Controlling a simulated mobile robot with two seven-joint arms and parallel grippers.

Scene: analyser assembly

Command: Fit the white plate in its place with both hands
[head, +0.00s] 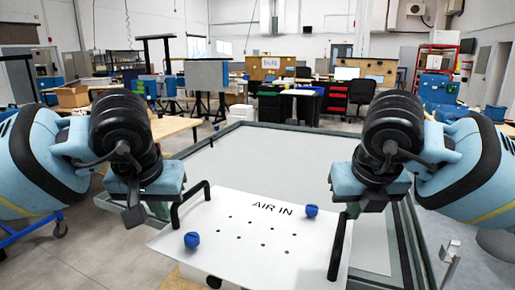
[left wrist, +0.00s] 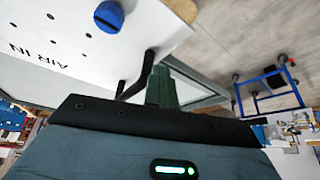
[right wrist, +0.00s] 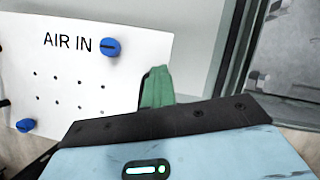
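The white plate (head: 245,245) carries the words AIR IN, several small holes and two blue knobs (head: 192,240) (head: 311,211). It lies askew in front of me, its left part lower in the head view. A black handle stands at its left edge (head: 190,195) and another at its right edge (head: 340,248). My left gripper (head: 158,209) is beside the left handle; its green fingertips show in the left wrist view (left wrist: 165,88). My right gripper (head: 352,209) is at the far end of the right handle, its green fingertips (right wrist: 157,88) partly hiding that handle. Overlap hides whether either gripper has closed on its handle.
A large grey framed panel (head: 270,155) lies behind and under the plate. A wooden surface (head: 180,281) shows below the plate's near left edge. Workbenches, a black chair (head: 361,92) and red drawers stand far back.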

